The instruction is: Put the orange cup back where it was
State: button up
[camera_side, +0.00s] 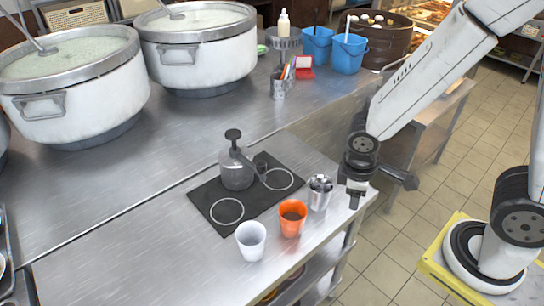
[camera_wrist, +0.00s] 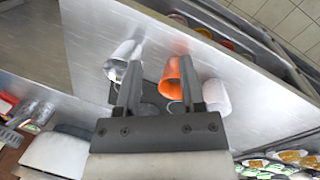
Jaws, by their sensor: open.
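The orange cup (camera_side: 292,220) stands upright on the steel counter, just off the front edge of the black mat (camera_side: 212,198), with something dark inside. It stands between a white cup (camera_side: 250,243) and a metal cup (camera_side: 319,196). The mat bears two white rings, both without a cup on them. My gripper (camera_side: 355,198) is open and empty, to the right of the metal cup and apart from the cups. In the wrist view, the orange cup (camera_wrist: 170,82) shows partly behind one finger of my gripper (camera_wrist: 160,62).
A grey pump pot (camera_side: 237,172) with a black knob stands at the mat's back edge. Two big stockpots (camera_side: 75,98) stand at the back left. Blue containers (camera_side: 348,54) and a utensil holder (camera_side: 278,88) stand farther back. The counter left of the mat is clear.

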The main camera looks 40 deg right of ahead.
jog(key=w+r+m+t, duration=0.1)
jog(key=m, duration=0.1)
jog(key=w+d+r+m+y, duration=0.1)
jog(key=m, duration=0.1)
jog(key=w+d+r+m+t+y, duration=0.1)
jog(key=m, duration=0.1)
jog(key=shift+d+r+t, duration=0.25)
jog(key=shift+r+t, duration=0.05)
jog(key=shift+r, duration=0.05)
dwell(0.8)
